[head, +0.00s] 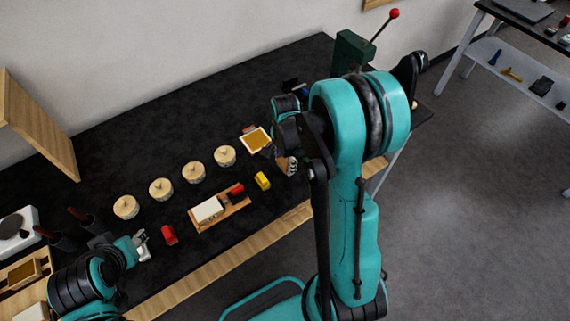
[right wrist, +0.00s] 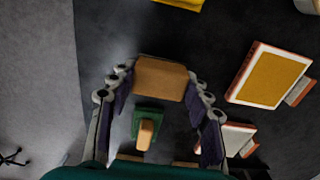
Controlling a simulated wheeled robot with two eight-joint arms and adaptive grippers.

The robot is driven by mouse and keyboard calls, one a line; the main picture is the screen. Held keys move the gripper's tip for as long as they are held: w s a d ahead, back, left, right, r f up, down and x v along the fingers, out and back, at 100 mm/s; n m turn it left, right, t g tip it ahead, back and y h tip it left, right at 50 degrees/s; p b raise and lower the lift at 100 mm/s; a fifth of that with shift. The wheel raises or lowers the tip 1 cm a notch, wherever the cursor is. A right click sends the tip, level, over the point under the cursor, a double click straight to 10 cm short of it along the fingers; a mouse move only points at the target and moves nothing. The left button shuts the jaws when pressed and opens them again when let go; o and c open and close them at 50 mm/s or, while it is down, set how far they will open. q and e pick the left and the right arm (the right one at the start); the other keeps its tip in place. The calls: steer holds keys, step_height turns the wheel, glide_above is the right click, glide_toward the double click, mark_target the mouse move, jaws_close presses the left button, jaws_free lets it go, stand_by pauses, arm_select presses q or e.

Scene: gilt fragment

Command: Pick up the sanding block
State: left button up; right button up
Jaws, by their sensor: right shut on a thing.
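A plain tan-brown block, which I take to be the sanding block (right wrist: 160,78), sits between the fingertips of my right gripper (right wrist: 158,88) in the right wrist view. The fingers are closed on its two sides. In the head view the block (head: 284,166) shows only in part, beside my right gripper's fingers at the right part of the dark bench; my right arm hides much of that area. I cannot tell whether the block touches the bench. My left gripper (head: 142,245) is over the bench at lower left, away from the block; its finger gap is too small to judge.
A framed gold panel (head: 257,140) lies near the right gripper and a yellow piece (head: 262,181) to its left. Several round wooden pots (head: 193,172), a wooden tray (head: 236,205) and a red piece (head: 169,235) are on the bench. A green press (head: 352,52) stands at the back.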

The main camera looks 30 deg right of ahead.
step_height(320, 180, up, 2)
steer(key=shift+s+r+p, duration=0.15)
steer(key=shift+p, duration=0.15)
steer(key=s+d+r+p, duration=0.2)
steer(key=s+d+r, duration=0.2)
steer(key=s, duration=0.6)
step_height(320, 180, up, 2)
steer(key=shift+s+d+r, duration=0.15)
steer(key=shift+s+d, duration=0.05)
steer(key=shift+s, duration=0.1)
steer(key=o, duration=0.3)
steer(key=shift+c, duration=1.4)
steer(key=shift+w, duration=0.1)
